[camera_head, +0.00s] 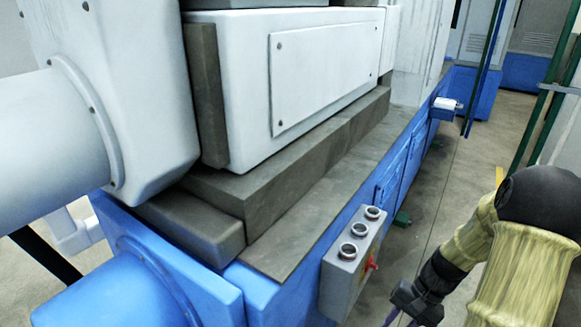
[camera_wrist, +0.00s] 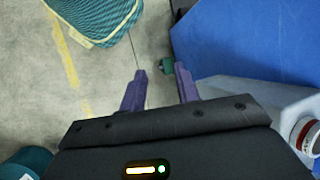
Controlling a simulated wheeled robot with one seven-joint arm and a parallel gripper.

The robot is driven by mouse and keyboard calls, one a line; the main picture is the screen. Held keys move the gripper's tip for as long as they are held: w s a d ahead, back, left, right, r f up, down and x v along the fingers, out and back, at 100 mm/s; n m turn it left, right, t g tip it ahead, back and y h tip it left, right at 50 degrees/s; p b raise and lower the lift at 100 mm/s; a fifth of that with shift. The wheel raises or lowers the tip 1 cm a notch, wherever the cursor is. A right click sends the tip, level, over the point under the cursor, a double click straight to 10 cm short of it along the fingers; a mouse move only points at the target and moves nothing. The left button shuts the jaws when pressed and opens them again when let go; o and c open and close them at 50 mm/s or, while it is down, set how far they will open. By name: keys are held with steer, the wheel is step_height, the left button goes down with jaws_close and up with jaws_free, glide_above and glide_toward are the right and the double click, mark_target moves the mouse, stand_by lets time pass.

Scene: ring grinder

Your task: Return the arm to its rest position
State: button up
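My gripper (camera_head: 392,318) shows in part at the bottom of the head view, beside the control box and over the floor, with its fingers cut off by the frame edge. My arm, in a pale yellow sleeve with black joints, is bent at the right of that view. In the wrist view the two purple fingers of my gripper (camera_wrist: 160,69) stand apart. Nothing is held between them, and floor and a bit of the blue machine lie beyond.
The blue-and-white grinder (camera_head: 225,310) fills the left and middle. A grey control box (camera_head: 340,284) with round buttons and a red knob (camera_head: 371,264) juts out near my gripper; its edge shows in the wrist view (camera_wrist: 290,108). Floor (camera_head: 440,180) is open right of the machine. Green posts (camera_head: 540,110) stand behind.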

steer(key=s+a+r+n+t+h, duration=0.45)
steer(key=a+r+n, duration=0.25)
steer(key=a+r, duration=0.3)
step_height(320, 180, up, 20)
steer(key=w+p, duration=0.1)
steer(key=p, duration=1.8)
steer(key=shift+f+m+h, duration=0.25)
steer(key=shift+m+h, duration=0.05)
steer(key=shift+h, duration=0.05)
